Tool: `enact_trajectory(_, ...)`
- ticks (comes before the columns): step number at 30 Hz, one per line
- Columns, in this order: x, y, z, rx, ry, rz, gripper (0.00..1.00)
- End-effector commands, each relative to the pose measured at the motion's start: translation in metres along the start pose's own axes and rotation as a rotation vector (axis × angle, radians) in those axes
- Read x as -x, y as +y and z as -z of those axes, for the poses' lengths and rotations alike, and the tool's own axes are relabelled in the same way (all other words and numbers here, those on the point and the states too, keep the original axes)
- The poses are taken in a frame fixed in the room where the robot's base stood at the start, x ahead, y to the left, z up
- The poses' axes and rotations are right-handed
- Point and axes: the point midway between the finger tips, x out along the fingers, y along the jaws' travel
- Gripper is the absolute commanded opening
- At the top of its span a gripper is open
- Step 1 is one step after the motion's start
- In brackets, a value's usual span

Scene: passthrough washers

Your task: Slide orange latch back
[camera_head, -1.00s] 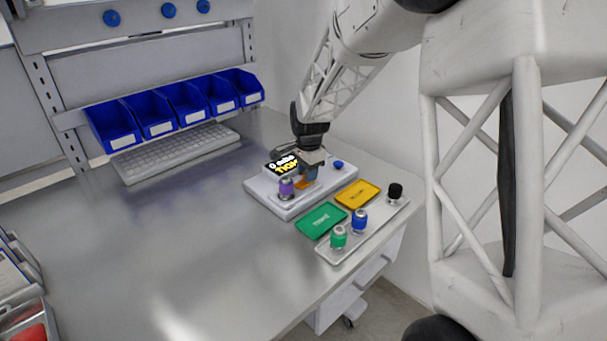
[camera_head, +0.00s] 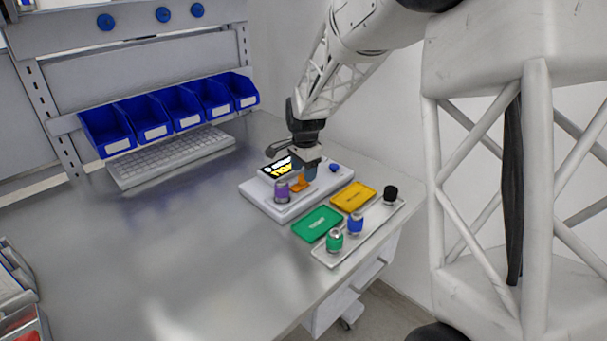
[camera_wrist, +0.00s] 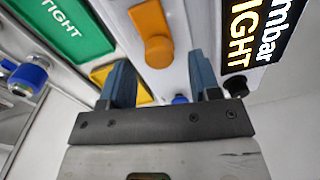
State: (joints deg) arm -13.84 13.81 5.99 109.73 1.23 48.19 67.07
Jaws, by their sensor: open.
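The orange latch (camera_head: 299,184) sits on the white device (camera_head: 274,209), near its middle, behind and right of a purple-topped part (camera_head: 282,190). In the wrist view the latch (camera_wrist: 152,34) shows as an orange bar with a round knob at its near end. My gripper (camera_head: 306,176) is over the device, close to the latch. In the wrist view my gripper (camera_wrist: 165,80) has its two blue fingers apart with nothing between them, and the latch lies just beyond the fingertips. I cannot tell whether a finger touches it in the head view.
A lit display (camera_head: 281,167) stands at the device's back, and a blue knob (camera_head: 334,168) at its right. The bench left is clear up to the keyboard (camera_head: 170,157).

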Motion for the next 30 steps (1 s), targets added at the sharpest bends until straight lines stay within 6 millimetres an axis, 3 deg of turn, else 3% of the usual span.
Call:
enact_trajectory(12, 0.051, 0.000, 0.000, 0.000, 0.001, 0.002, 0.57)
enact_trajectory(30, 0.060, 0.002, 0.001, 0.002, 0.001, 0.001, 0.57)
